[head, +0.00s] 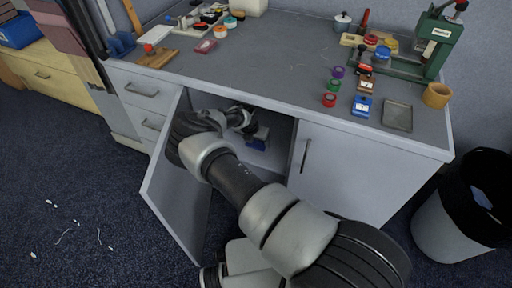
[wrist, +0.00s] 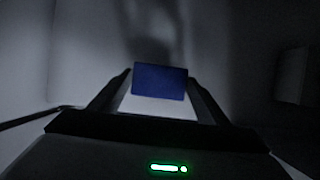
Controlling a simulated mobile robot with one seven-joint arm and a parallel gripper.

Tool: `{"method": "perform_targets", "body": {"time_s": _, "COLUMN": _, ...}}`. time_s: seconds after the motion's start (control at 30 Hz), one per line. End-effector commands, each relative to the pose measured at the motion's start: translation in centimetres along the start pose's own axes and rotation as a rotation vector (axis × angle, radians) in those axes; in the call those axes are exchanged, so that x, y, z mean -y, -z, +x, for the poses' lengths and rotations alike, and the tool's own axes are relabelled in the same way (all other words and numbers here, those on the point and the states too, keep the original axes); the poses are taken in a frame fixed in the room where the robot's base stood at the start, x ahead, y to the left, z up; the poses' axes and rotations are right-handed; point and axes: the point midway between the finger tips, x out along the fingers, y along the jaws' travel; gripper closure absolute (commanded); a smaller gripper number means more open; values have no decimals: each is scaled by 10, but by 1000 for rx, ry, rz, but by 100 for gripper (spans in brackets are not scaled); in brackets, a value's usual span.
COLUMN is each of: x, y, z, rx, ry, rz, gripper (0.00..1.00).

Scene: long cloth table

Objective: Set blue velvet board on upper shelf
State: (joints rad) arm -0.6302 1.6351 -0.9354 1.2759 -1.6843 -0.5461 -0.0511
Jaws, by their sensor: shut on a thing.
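The blue velvet board (head: 257,144) is a small dark blue rectangle inside the open cabinet under the worktop. It also shows in the wrist view (wrist: 160,81), between the fingertips. My gripper (wrist: 159,92) is shut on it, and in the head view my gripper (head: 250,133) is partly hidden by my arm and the cabinet's shade. A pale surface (wrist: 150,104) shows just below the board. I cannot tell whether the board touches it or which shelf it is.
The cabinet's left door (head: 180,205) stands open beside my arm; the right door (head: 340,170) is shut. The worktop (head: 270,75) above carries small tools, coloured rolls and a green press (head: 435,40). A bin (head: 460,215) stands at right. The cabinet interior is dark.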

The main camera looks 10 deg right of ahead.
Motion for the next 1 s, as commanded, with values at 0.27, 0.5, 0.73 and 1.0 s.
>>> {"method": "perform_targets", "body": {"time_s": 0.27, "x": 0, "y": 14, "z": 28, "rx": -3, "ry": 0, "rz": -1, "gripper": 56}}
{"method": "perform_targets", "body": {"time_s": 0.5, "x": 0, "y": 16, "z": 30, "rx": -4, "ry": 0, "rz": -1, "gripper": 56}}
{"method": "perform_targets", "body": {"time_s": 0.73, "x": 0, "y": 16, "z": 30, "rx": -4, "ry": 0, "rz": -1, "gripper": 12}}
{"method": "perform_targets", "body": {"time_s": 1.0, "x": 0, "y": 14, "z": 27, "rx": -3, "ry": 0, "rz": -1, "gripper": 12}}
